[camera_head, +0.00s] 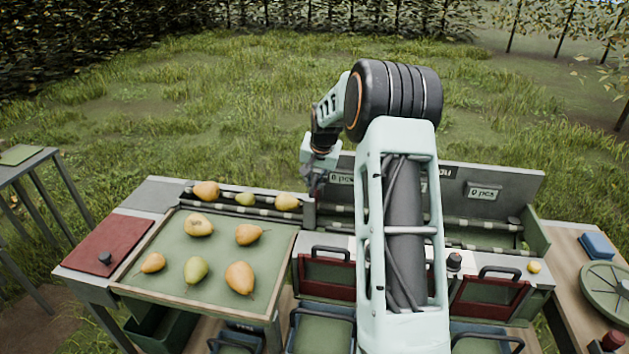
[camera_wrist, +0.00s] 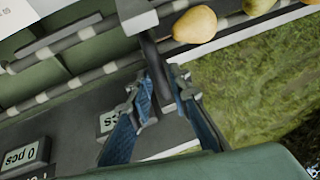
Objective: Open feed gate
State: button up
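The feed gate (camera_wrist: 137,24) is a grey plate at the right end of the pear lane, partly hidden in the head view by my gripper (camera_head: 315,184). In the wrist view a dark upright handle (camera_wrist: 154,62) rises from the gate toward the camera. My gripper (camera_wrist: 157,84) has one blue-padded finger on each side of this handle, with narrow gaps seeming to show beside it. Whether either pad touches the handle is hard to tell. Pears (camera_head: 206,191) lie in the lane left of the gate, also in the wrist view (camera_wrist: 194,24).
A green tray (camera_head: 222,255) with several pears stands at the front left. A back panel with count signs (camera_head: 484,192) rises behind the roller lanes. Bins with dark red flaps (camera_head: 326,275) line the front. Grass lies open behind the bench.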

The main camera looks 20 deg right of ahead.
grip_shut()
notch_tip(320, 180, up, 8)
jog(key=shift+f+p, duration=0.2)
jog(key=shift+p, duration=0.95)
jog(key=shift+o, duration=2.2)
grip_release()
jog(key=shift+f, duration=0.15)
